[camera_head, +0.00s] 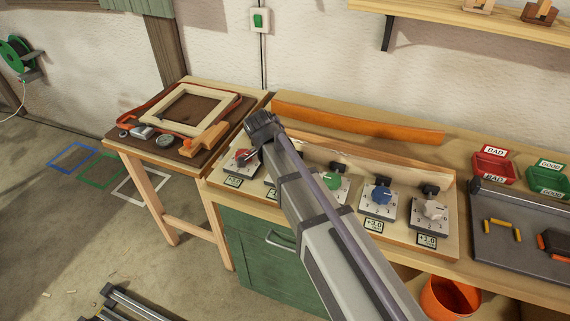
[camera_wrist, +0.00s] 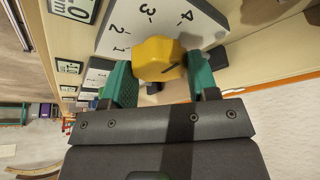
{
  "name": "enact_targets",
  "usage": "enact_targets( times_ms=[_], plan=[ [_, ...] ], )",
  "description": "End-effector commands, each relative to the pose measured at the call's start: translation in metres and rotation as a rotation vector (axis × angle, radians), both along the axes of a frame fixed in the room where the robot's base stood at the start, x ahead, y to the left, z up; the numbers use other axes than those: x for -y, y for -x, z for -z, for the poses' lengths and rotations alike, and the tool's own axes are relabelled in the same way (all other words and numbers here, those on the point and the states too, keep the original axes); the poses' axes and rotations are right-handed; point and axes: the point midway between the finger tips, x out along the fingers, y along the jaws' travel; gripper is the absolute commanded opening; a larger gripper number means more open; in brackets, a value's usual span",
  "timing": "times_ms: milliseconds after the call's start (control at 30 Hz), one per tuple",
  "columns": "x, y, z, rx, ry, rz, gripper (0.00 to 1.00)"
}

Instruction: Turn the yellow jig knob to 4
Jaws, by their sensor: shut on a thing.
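The yellow knob (camera_wrist: 158,58) sits on a white dial plate (camera_wrist: 118,25) in the wrist view. The numbers 1, 2, 3 and 4 show around its upper side. My gripper (camera_wrist: 161,78) has its two green fingers on either side of the knob and is shut on it. A short dark line shows on the knob's lower right face; which number it points to I cannot tell. In the head view my arm hides the yellow knob and the fingers.
Red (camera_head: 243,157), green (camera_head: 332,181), blue (camera_head: 382,194) and white (camera_head: 434,210) knobs stand in the same row, with small number cards before them. An orange bent lath (camera_head: 355,122) lies behind. A wooden frame (camera_head: 188,107) lies on the left table.

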Motion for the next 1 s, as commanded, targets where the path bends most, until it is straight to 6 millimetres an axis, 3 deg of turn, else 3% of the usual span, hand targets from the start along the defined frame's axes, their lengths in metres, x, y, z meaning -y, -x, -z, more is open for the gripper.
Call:
enact_targets(
  times_ms=[500,533,600,767,1000],
  plan=[
    [-0.0002,0.0003,0.0001,-0.001,-0.001,0.023,0.3],
    [-0.0002,0.0003,0.0001,-0.001,-0.001,0.023,0.56],
    [-0.0001,0.0002,0.0002,-0.001,-0.001,0.023,0.63],
    [-0.0002,0.0001,0.0001,-0.001,-0.001,0.022,0.78],
    [-0.0003,0.0,-0.0009,0.0,0.0,0.022,0.79]
  ],
)
